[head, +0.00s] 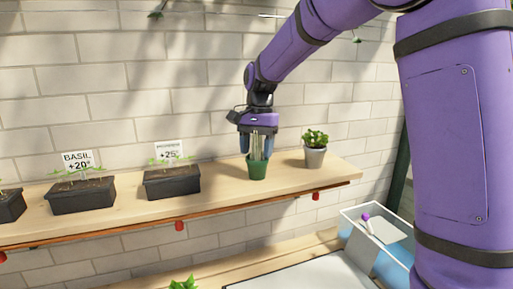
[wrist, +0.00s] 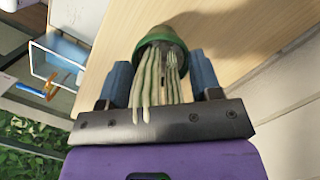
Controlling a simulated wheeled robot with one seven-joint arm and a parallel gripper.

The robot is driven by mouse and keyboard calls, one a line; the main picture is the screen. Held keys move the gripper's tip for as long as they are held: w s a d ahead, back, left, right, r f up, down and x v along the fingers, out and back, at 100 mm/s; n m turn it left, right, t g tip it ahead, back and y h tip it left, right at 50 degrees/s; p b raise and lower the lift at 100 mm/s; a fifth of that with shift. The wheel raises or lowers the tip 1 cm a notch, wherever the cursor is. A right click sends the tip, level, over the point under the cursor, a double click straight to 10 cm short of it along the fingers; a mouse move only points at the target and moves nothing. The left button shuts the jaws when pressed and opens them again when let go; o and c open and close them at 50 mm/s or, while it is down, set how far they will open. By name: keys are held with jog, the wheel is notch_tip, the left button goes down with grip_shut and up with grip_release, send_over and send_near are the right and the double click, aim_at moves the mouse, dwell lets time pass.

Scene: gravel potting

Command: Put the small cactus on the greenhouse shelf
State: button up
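The small cactus has pale green, finger-like stems in a green pot (head: 257,170); it is upright at the wooden shelf (head: 222,203), between the black planters and another potted plant. Whether the pot's base touches the board is hard to tell. My gripper (head: 257,148) points down over it, with the stems between its blue fingers. In the wrist view the pot (wrist: 165,38) lies between the fingertips (wrist: 160,62), which meet its rim on both sides. The gripper looks shut on the pot.
A leafy plant in a grey pot (head: 314,157) stands close to the right. Black planters (head: 172,182) with label cards stand to the left. A brick wall (head: 110,75) is behind the shelf. A clear-sided bin (head: 350,213) is below right. Bare board lies between the cactus and its neighbours.

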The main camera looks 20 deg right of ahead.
jog(key=shift+r, duration=0.1)
notch_tip(320, 180, up, 12)
jog(key=w+d, duration=0.1)
jog(key=s+d+n+t, duration=0.2)
jog(key=s, duration=0.6)
jog(key=s+d+n+t, duration=0.1)
jog(key=s+d+n, duration=0.15)
jog(key=s, duration=0.45)
jog(key=s+f+n+t, duration=0.1)
jog(key=s+f, duration=0.3)
jog(key=s, duration=0.4)
jog(key=s+d+f+n+t+h, duration=0.1)
jog(key=s+f+n+t, duration=0.1)
jog(key=s, duration=0.6)
jog(key=shift+s+d+f+n+t, duration=0.15)
jog(key=shift+d+f+n+t, duration=0.15)
jog(key=shift+f+n, duration=0.65)
jog(key=shift+f+m, duration=0.3)
jog(key=shift+c, duration=0.2)
